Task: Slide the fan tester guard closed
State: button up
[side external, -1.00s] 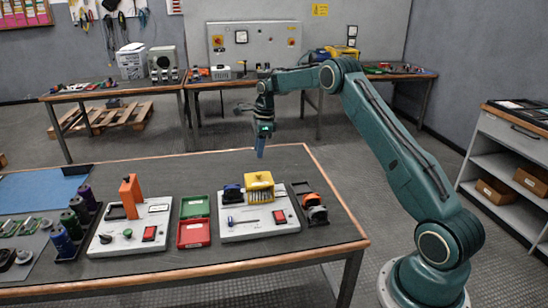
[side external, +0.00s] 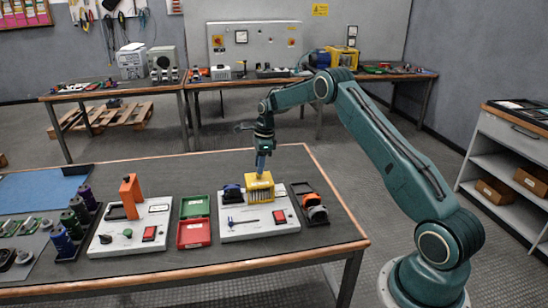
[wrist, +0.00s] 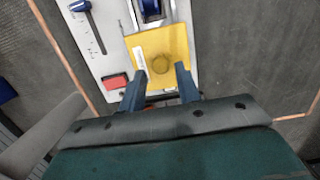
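The fan tester is a white panel (side external: 250,231) near the right end of the bench. Its yellow guard (side external: 259,190) stands on the right part of the panel. A blue motor-like part (side external: 232,193) sits uncovered left of the guard. In the wrist view, the guard's yellow top (wrist: 178,43) carries a round yellow knob (wrist: 161,63), and the blue part (wrist: 151,9) lies beyond it. My gripper (side external: 261,172) points down just over the guard. Its fingers (wrist: 160,73) are apart, one on each side of the knob. I cannot tell whether they touch it.
The panel also has a red switch (side external: 280,217) and a blue-handled lever (wrist: 86,22). A dark tray with an orange-topped part (side external: 312,200) stands close right. Red and green bins (side external: 194,233) and a panel with an orange upright (side external: 130,190) stand left.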

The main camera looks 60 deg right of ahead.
jog(key=shift+f, duration=1.1)
grip_shut()
jog(key=shift+w+a, duration=3.55)
jog(key=shift+r, duration=0.1)
jog(key=shift+o, duration=0.2)
grip_release()
